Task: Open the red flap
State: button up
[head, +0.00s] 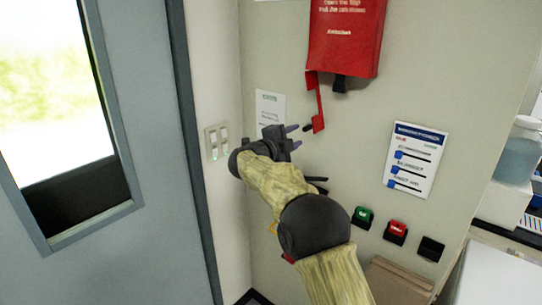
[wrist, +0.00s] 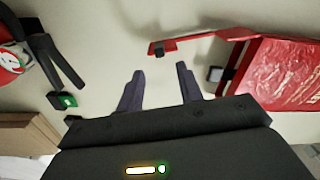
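A red box with white lettering (head: 346,38) is on the wall at the top of the head view; it also shows at the right of the wrist view (wrist: 290,75). A narrow red flap-like piece (head: 318,105) hangs below its left edge, seen nearly edge-on. In the wrist view this piece (wrist: 205,40) carries a small black knob (wrist: 163,48). My gripper (head: 297,136) is just below and left of the red piece's lower end. Its two dark fingers (wrist: 160,71) are spread with nothing between them, apart from the red piece.
Green (head: 363,217) and red (head: 396,231) buttons and a black box (head: 431,248) are on the wall at lower right. A slider panel (head: 416,160) is above them. A light switch (head: 216,141) and a door (head: 130,230) are left. A red extinguisher-like object (wrist: 12,58) shows in the wrist view.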

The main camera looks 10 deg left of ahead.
jog(key=b+v, duration=0.3)
jog(key=v, duration=0.8)
jog(key=shift+w, duration=0.1)
jog(key=w+d+n+t+y, duration=0.2)
jog(key=w+d+n+y, duration=0.2)
jog(key=d+n+y, duration=0.3)
jog(key=s+d+f+n+g+y, duration=0.3)
jog(key=s+d+f+n+g, duration=0.25)
jog(key=d+f+n, duration=0.45)
jog(key=s+d+f+n+g, duration=0.1)
jog(key=s+d+f+g, duration=0.2)
jog(key=s, duration=0.6)
jog(key=s+d+f+n+g+h, duration=0.1)
jog(key=s+d+f+g, duration=0.2)
jog(key=s+d+f, duration=0.4)
jog(key=s+d+f+n+g, duration=0.1)
jog(key=s+d+f+g, duration=0.3)
jog(key=s+f, duration=0.3)
jog(key=s+d, duration=0.1)
jog(key=s, duration=0.4)
jog(key=shift+s+d+h, duration=0.2)
jog(key=shift+h, duration=0.2)
